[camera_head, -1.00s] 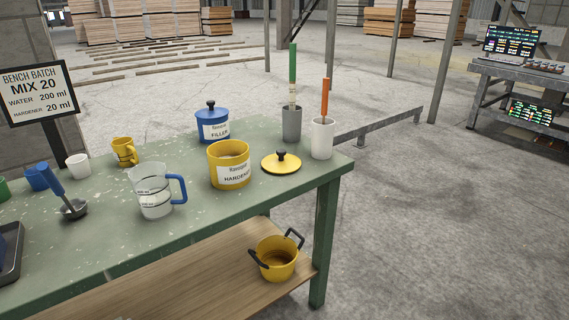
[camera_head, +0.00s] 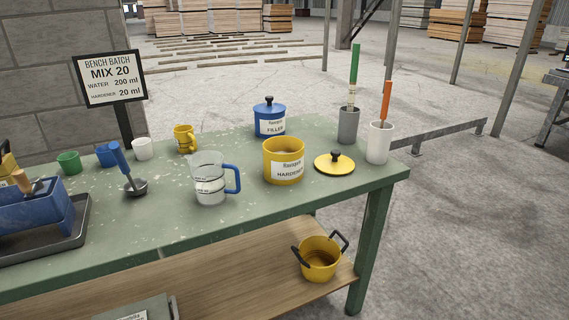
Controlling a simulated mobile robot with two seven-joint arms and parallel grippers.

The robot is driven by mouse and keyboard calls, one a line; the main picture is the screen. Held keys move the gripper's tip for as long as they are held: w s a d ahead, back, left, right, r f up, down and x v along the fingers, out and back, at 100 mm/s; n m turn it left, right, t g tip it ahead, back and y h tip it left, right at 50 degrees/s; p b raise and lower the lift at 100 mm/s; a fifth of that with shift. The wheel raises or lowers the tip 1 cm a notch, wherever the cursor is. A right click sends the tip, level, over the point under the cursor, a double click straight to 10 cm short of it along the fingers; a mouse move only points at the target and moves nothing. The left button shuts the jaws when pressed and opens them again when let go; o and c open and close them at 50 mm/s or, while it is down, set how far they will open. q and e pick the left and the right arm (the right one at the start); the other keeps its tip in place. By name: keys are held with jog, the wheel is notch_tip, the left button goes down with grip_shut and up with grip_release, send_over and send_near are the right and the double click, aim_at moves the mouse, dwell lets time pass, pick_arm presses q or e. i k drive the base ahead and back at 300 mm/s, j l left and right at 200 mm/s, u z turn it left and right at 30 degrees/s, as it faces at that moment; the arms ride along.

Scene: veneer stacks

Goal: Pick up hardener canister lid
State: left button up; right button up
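The yellow hardener canister lid (camera_head: 334,164) with a black knob lies flat on the green bench (camera_head: 240,215), near its right end. It sits just right of the open yellow hardener canister (camera_head: 284,161), which has a white label. Neither of my grippers shows in the head view.
A white cup (camera_head: 379,143) and a grey cup (camera_head: 348,126) holding tall-handled tools stand behind and right of the lid. A blue filler canister (camera_head: 270,120) and a clear jug (camera_head: 209,180) stand nearby. A yellow pot (camera_head: 319,258) sits on the lower shelf.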

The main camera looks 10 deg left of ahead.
aim_at(333, 162)
jog(key=i+l, duration=0.2)
jog(key=l, duration=0.15)
jog(key=i+l+u, duration=0.1)
jog(key=i+l, duration=0.35)
jog(key=l, duration=0.25)
